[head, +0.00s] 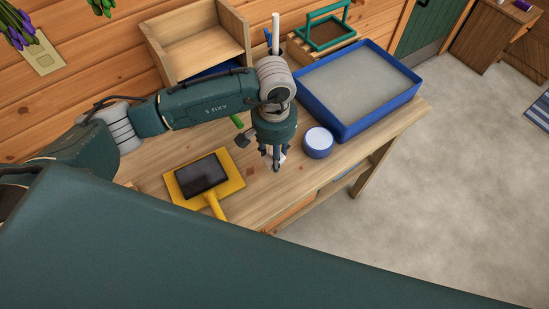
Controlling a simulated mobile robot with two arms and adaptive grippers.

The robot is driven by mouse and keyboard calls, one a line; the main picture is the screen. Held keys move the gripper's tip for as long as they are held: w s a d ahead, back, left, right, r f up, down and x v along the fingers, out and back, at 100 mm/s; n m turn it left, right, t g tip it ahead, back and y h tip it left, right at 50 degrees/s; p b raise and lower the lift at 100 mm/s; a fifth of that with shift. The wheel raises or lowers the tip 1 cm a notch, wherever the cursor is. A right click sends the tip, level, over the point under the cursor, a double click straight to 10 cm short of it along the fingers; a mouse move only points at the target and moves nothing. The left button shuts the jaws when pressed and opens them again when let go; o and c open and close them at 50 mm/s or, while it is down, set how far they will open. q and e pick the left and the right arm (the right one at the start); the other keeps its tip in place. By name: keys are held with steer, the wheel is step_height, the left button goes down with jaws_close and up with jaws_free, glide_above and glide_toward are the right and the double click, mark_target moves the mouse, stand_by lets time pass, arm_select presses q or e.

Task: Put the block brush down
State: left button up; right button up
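My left gripper (273,162) points down above the front part of the workbench, left of a round blue tub. Its fingers look close together. A small pale thing (282,157) shows beside the fingers; I cannot tell whether it is held or lies behind them. No block brush can be made out for certain. A yellow flat tool (233,184) with a dark rectangular top and a handle toward the front lies on the bench, left of the gripper. A small dark grey piece (243,139) by a green handle lies partly hidden behind my arm. My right gripper is out of view.
The workbench (345,165) has bare wood in front of the blue tub (318,143). A large blue-rimmed tray (399,99) fills its right end. An open wooden box (247,47) and a green-handled wooden caddy (354,39) stand at the back. Open floor lies to the right.

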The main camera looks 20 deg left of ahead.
arm_select(q)
step_height(320, 180, down, 4)
steer(key=shift+r+p, duration=0.2)
steer(key=shift+p, duration=0.3)
steer(key=shift+f, duration=0.25)
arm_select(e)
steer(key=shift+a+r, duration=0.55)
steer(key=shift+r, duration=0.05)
arm_select(q)
steer(key=shift+f, duration=0.15)
steer(key=o, duration=1.1)
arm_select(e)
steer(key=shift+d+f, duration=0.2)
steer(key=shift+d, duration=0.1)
